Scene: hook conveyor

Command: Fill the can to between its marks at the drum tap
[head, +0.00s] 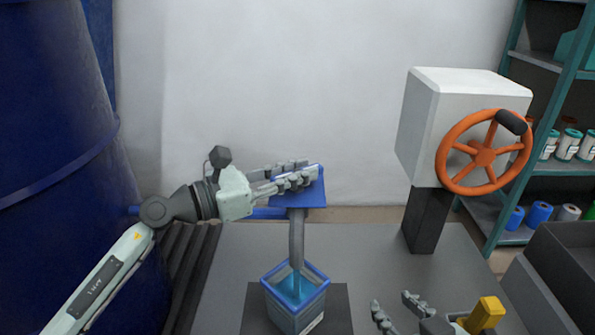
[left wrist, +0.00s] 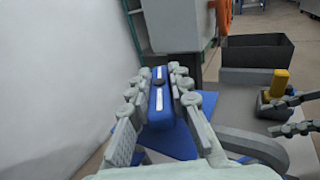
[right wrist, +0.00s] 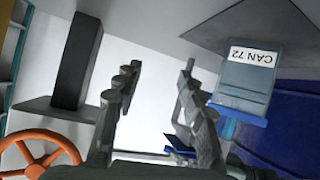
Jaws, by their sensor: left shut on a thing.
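The can (head: 293,317) is a square, grey-blue open container with a blue rim, upright on a dark plate below the spout. Its label reads CAN 72 in the right wrist view (right wrist: 257,57). Blue liquid shows inside, with a thin blue stream under the grey spout (head: 297,235); I cannot make out the marks. My left gripper (head: 316,174) is shut on the blue tap handle (left wrist: 160,102), above the spout. My right gripper (head: 393,299) is open and empty, to the right of the can; its fingers stand apart in the right wrist view (right wrist: 158,72).
The big blue drum (head: 60,130) fills the left side. A yellow-topped piece (head: 486,312) is beside my right gripper. A dark bin (head: 560,265) and shelves stand right.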

